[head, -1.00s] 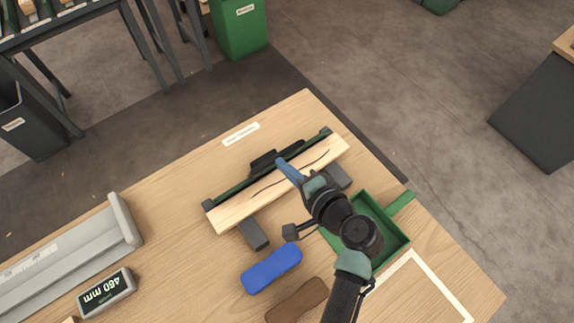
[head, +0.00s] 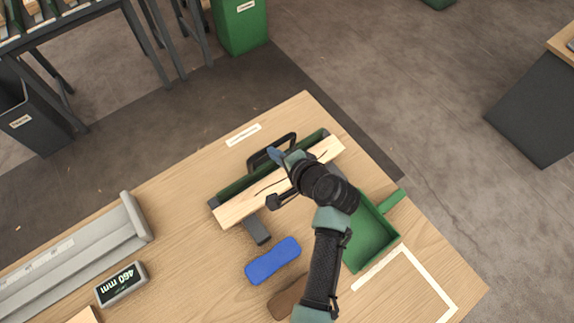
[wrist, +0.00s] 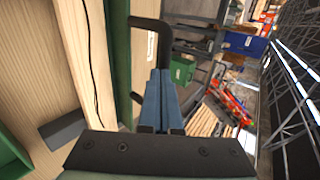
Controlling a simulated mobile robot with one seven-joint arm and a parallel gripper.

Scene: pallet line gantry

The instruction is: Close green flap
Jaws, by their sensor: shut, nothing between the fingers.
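The green flap (head: 238,185) is a long dark green panel along the far side of a cracked wooden board (head: 250,205). Its black loop handle (head: 290,140) stands up at the far edge. My gripper (head: 275,154) is over the flap, its blue fingers shut and empty by the handle. In the wrist view the fingers (wrist: 162,98) point toward the handle (wrist: 149,23), beside the green panel (wrist: 119,60). I cannot tell whether they touch the handle.
A green tray (head: 372,240) stands right of my arm. A blue block (head: 273,261) and a brown block (head: 285,303) lie nearer. A grey measuring rail (head: 75,255) and a 460 mm display (head: 121,284) are at left. Bare table lies between.

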